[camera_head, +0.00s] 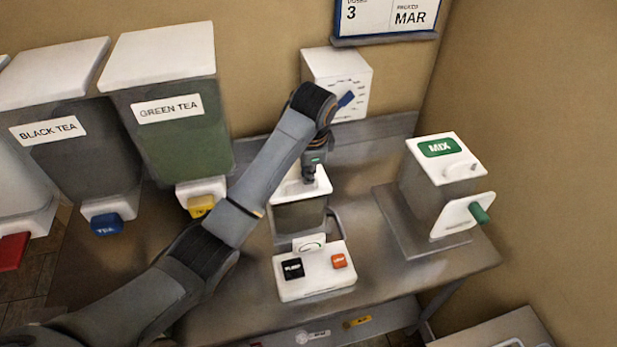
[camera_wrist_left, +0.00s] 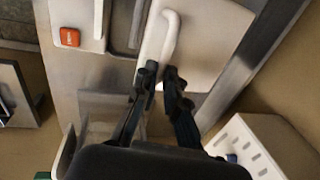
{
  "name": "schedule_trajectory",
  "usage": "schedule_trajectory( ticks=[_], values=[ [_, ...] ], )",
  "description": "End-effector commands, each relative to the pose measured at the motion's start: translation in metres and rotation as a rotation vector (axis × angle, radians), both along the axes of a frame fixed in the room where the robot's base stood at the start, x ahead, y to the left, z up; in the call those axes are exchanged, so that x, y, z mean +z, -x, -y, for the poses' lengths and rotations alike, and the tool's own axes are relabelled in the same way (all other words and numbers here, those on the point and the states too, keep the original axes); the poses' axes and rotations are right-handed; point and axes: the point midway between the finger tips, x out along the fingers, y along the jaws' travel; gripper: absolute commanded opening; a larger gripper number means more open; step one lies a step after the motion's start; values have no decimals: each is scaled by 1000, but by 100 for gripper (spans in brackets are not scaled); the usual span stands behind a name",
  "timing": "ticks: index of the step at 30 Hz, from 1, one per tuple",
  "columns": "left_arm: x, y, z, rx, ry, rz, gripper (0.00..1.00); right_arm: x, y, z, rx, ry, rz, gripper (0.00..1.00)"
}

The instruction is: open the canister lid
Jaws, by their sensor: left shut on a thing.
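The canister (camera_head: 297,216) is a grey box with a white lid (camera_head: 287,188), standing in the middle of the steel counter behind a white base with a black and an orange button. My left gripper (camera_head: 311,176) is above the lid, pointing down. In the left wrist view the white lid (camera_wrist_left: 205,45) carries a raised white handle (camera_wrist_left: 160,38). The left gripper's dark fingers (camera_wrist_left: 161,78) are at the handle's near end and shut on it. The arm hides part of the lid in the head view. I cannot tell whether the lid is raised. My right gripper is not in view.
Tea dispensers labelled BLACK TEA (camera_head: 92,150) and GREEN TEA (camera_head: 172,110) stand at left. A white box with a blue knob (camera_head: 345,99) is behind the canister. A MIX machine (camera_head: 445,165) with a green-handled door stands at right. The counter (camera_head: 375,260) has free room before it.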

Motion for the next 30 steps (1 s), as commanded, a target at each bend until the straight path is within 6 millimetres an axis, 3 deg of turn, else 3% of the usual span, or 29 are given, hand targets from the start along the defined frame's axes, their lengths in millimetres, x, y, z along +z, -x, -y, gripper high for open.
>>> schedule_trajectory(
  ticks=[14,30],
  values=[
    [43,-41,-14,7,-1,9,0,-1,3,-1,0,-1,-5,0],
    [52,-61,-23,8,-4,2,0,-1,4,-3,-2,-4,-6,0]
  ],
)
